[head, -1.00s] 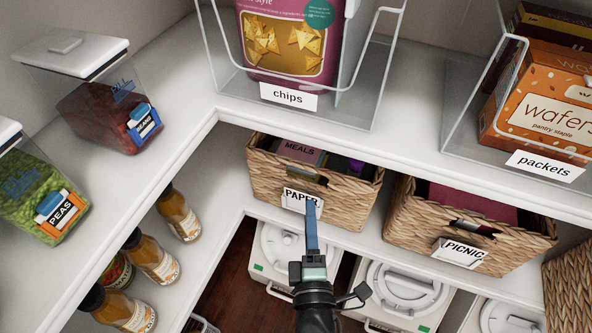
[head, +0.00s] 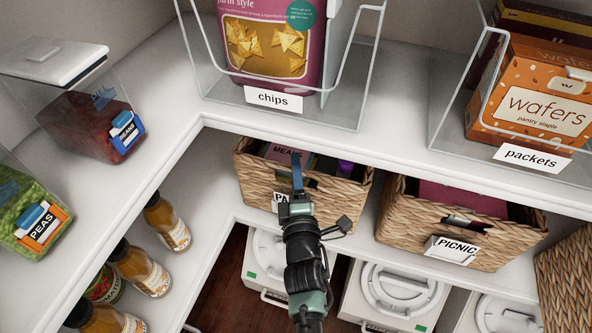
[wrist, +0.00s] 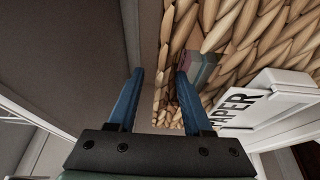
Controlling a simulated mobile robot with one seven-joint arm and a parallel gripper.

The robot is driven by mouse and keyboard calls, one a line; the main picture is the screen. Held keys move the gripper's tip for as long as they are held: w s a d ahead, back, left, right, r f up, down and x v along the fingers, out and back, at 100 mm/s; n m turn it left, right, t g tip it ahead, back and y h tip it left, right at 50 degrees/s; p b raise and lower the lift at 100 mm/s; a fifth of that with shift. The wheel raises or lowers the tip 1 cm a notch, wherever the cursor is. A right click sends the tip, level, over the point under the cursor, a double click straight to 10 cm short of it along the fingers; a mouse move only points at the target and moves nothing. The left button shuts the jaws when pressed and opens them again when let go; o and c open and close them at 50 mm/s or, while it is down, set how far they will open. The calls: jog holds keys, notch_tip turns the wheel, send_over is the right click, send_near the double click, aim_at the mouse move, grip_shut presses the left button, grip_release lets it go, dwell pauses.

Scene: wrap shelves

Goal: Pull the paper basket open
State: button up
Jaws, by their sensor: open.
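The paper basket (head: 340,198) is a woven wicker basket on the lower shelf, with a white PAPER label on its front. My gripper (head: 297,168) reaches to its front near the handle opening, and my arm partly covers the label. In the wrist view the two blue fingers (wrist: 160,78) are apart with nothing held between them. The basket's wicker (wrist: 235,55) and handle opening lie beside and beyond the right finger. The PAPER label (wrist: 260,105) is to the right. I cannot tell whether a finger touches the basket.
The picnic basket (head: 460,225) stands to the right on the same shelf. The upper shelf, with the chips bin (head: 270,98) and packets bin (head: 540,153), overhangs the baskets. Bottles (head: 145,270) stand at left, and white-lidded containers (head: 395,290) sit below.

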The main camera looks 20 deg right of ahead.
jog(key=shift+w, duration=0.1)
jog(key=shift+c, duration=0.3)
grip_shut()
dwell(1.2)
